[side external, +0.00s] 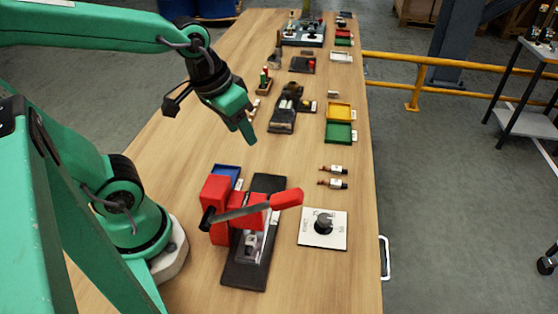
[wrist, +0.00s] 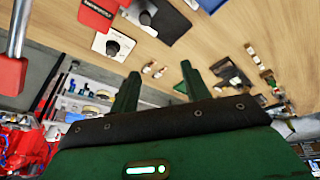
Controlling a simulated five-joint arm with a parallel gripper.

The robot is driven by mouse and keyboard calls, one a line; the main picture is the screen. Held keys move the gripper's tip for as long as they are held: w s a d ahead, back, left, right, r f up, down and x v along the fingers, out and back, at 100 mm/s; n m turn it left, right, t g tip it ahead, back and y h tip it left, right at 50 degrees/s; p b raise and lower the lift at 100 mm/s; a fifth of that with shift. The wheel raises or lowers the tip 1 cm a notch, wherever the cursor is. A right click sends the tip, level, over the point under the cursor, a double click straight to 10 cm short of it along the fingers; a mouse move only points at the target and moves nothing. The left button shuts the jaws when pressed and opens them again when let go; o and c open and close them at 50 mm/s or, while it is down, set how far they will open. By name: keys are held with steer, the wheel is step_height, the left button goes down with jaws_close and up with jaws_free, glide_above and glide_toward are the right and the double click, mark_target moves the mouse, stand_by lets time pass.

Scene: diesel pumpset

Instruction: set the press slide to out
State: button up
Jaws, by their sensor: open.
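The red press (side external: 218,197) stands on a black base (side external: 262,187) at the front middle of the bench. Its lever crosses over the base and ends in a red grip (side external: 287,199). The slide (side external: 251,243), a pale metallic part, lies on the base below the lever; the lever and press body partly cover that area, and I cannot tell its setting. My green gripper (side external: 247,132) is above the bench, behind the press in the side view and apart from it. In the wrist view its two fingers (wrist: 160,88) are spread with nothing between them.
A white plate with a black knob (side external: 323,227) lies right of the press. Two small bottle-like parts (side external: 333,169) lie behind it. Green (side external: 338,132) and yellow (side external: 339,111) trays sit farther back. A blue tray (side external: 227,171) is close behind the press. Other devices line the far bench.

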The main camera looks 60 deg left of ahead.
steer(key=shift+w+d+f+n+g, duration=0.5)
steer(key=shift+f+g, duration=0.15)
steer(key=shift+f, duration=0.9)
steer(key=shift+w+d+f+n+g, duration=0.35)
steer(key=shift+d+f+g, duration=0.2)
steer(key=shift+f, duration=1)
steer(key=shift+w+d+f+n+g, duration=0.45)
steer(key=shift+f+g, duration=0.25)
steer(key=shift+f, duration=0.85)
steer(key=shift+f, duration=0.1)
steer(key=shift+f, duration=3.8)
steer(key=shift+c, duration=0.5)
jaws_close()
